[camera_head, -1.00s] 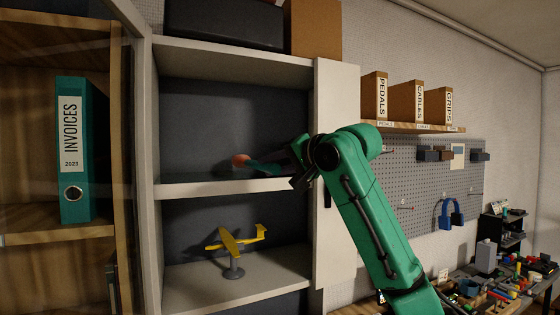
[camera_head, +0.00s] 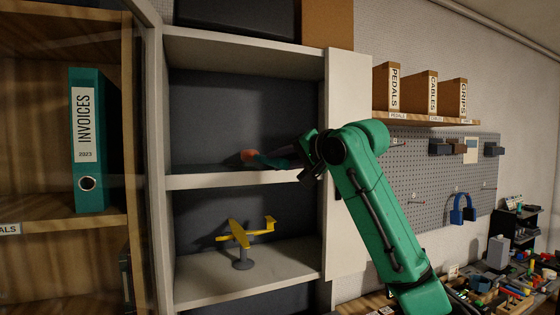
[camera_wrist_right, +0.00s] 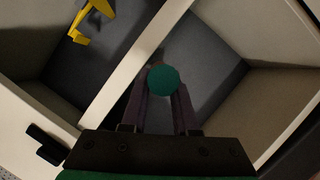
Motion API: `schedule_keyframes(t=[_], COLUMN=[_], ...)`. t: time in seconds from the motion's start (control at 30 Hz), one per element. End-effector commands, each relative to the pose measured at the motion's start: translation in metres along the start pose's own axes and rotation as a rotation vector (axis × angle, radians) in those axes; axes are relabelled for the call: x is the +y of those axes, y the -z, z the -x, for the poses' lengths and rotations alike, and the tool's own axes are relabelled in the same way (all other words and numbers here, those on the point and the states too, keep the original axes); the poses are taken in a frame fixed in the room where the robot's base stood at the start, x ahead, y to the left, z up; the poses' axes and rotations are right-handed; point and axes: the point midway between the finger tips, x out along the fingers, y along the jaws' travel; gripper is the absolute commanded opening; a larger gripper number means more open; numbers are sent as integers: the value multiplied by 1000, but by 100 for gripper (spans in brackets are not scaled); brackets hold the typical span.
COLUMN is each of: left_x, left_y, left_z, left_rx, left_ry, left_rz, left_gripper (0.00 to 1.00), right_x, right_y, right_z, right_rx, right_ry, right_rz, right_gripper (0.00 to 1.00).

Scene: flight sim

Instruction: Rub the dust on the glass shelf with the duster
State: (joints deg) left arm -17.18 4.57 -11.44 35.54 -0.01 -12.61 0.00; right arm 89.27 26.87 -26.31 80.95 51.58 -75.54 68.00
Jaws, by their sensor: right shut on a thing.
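The duster (camera_head: 272,160) has a dark green handle and an orange-red end at the left. My right gripper (camera_head: 300,160) is shut on the duster and reaches into the cabinet from the right. It holds the duster just above the shelf (camera_head: 230,180); I cannot tell if the duster touches the surface. In the right wrist view, the round green end of the duster (camera_wrist_right: 163,81) sits between the two dark fingers (camera_wrist_right: 160,105), and the rest of it is hidden. Dust cannot be made out on the shelf. My left gripper is not in view.
A yellow model plane (camera_head: 240,236) on a grey stand is on the compartment below. The cabinet's white right side panel (camera_head: 346,170) stands beside my right arm. A teal binder (camera_head: 88,140) is behind glass at the left. A cluttered bench (camera_head: 500,285) is at the lower right.

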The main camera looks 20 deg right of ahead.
Motion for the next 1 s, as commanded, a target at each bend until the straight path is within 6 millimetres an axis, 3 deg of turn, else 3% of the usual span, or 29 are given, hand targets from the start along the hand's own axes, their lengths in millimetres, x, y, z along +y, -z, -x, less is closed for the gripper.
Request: schedule_keyframes(t=[0.43, 1.0], left_x=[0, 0], left_y=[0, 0], left_z=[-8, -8], left_rx=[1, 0], left_ry=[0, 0], left_rz=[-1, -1], left_gripper=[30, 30], right_x=[8, -11], right_y=[-5, -32], right_z=[-2, -13], right_rx=[1, -1], right_ry=[2, 1], right_rz=[1, 1], right_gripper=[0, 0])
